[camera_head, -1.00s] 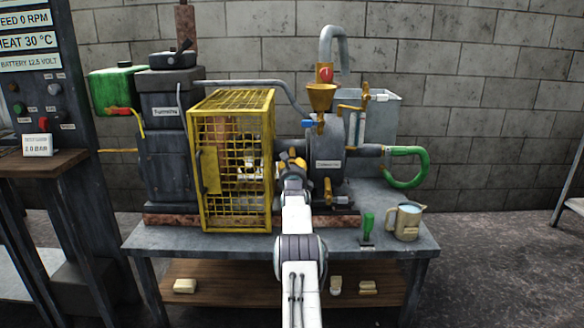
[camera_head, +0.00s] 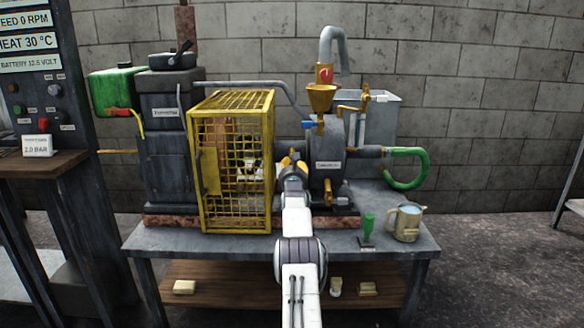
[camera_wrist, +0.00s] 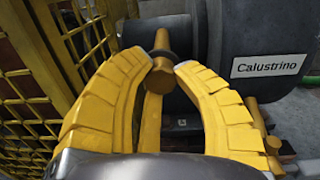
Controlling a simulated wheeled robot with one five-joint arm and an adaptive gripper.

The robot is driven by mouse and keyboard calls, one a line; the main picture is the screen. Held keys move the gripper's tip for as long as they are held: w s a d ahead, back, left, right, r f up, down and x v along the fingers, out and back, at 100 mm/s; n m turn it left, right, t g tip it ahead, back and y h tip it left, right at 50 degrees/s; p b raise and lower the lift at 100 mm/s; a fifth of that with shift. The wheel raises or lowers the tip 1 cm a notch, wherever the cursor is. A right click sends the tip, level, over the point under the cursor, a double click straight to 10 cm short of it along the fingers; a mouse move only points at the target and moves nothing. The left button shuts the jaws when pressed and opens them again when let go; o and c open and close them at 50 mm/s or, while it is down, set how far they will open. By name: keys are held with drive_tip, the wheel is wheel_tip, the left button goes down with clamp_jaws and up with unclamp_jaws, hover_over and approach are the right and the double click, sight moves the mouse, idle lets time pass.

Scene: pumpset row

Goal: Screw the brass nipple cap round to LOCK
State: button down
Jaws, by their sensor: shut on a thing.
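In the wrist view, the yellow fingers of my gripper (camera_wrist: 165,68) close around a small brass piece (camera_wrist: 162,41) in front of the grey pump housing (camera_wrist: 255,30). This looks like the nipple cap. Its stem rises above the fingertips, and its lower end is partly hidden between them. No LOCK mark is readable. In the head view, my gripper (camera_head: 292,163) is between the yellow cage and the pump labelled Calustrino (camera_head: 328,165). It hides the cap there.
The yellow mesh cage (camera_head: 232,97) stands close on the left of my gripper. A brass funnel (camera_head: 321,97) tops the pump. A green-handled tool (camera_head: 368,222) and a jug (camera_head: 409,225) are at the bench's right front. Other brass fittings (camera_wrist: 256,112) sit lower right in the wrist view.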

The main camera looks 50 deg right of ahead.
drive_tip(key=shift+r, duration=0.1)
drive_tip(key=c, duration=0.8)
unclamp_jaws()
drive_tip(key=shift+d, duration=0.1)
drive_tip(key=shift+c, duration=0.2)
drive_tip(key=shift+f, duration=0.2)
drive_tip(key=shift+c, duration=0.4)
